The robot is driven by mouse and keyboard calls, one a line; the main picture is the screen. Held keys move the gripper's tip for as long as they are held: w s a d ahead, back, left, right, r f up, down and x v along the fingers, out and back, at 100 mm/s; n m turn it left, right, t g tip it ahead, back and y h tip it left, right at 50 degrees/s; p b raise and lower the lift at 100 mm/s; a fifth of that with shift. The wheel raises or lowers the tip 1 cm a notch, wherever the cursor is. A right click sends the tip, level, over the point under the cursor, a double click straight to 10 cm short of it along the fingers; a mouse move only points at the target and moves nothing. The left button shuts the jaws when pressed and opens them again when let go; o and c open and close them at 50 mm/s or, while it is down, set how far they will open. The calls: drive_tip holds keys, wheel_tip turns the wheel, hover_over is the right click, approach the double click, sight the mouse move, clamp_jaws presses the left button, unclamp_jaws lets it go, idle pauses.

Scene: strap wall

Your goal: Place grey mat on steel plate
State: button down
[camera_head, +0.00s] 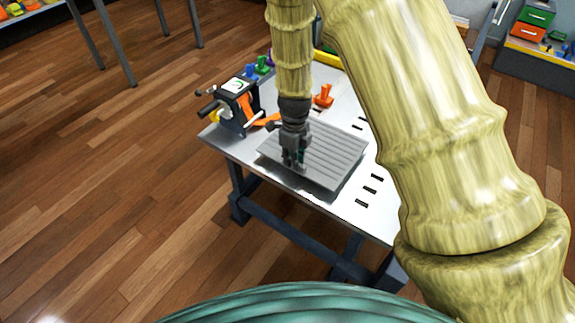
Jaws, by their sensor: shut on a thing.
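The grey mat (328,158) is a ribbed, flat rectangle over the left front part of the table. A dark shadow shows under its front edge, so it looks slightly raised or tilted there; I cannot tell how much of it touches the surface below. My gripper (293,163) points down at the mat's left part and is shut on it. The fingertips partly hide the mat's edge. The steel plate (375,211) is the pale, slotted table top, seen bare to the right and front of the mat.
A black device with an orange strap (238,105) stands at the table's left corner, close to the mat. An orange peg-like part (323,95) stands behind the mat, with green (262,64) and blue (251,72) ones farther left. The slotted front right area is clear.

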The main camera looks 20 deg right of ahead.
drive_tip(key=shift+w+a+f, duration=0.1)
drive_tip(key=shift+w+a, duration=0.4)
drive_tip(key=shift+a, duration=0.4)
drive_tip(key=shift+f, duration=1.75)
drive_tip(key=c, duration=1.4)
unclamp_jaws()
drive_tip(key=shift+c, duration=0.2)
wheel_tip(320, 180, up, 12)
drive_tip(key=p, duration=0.1)
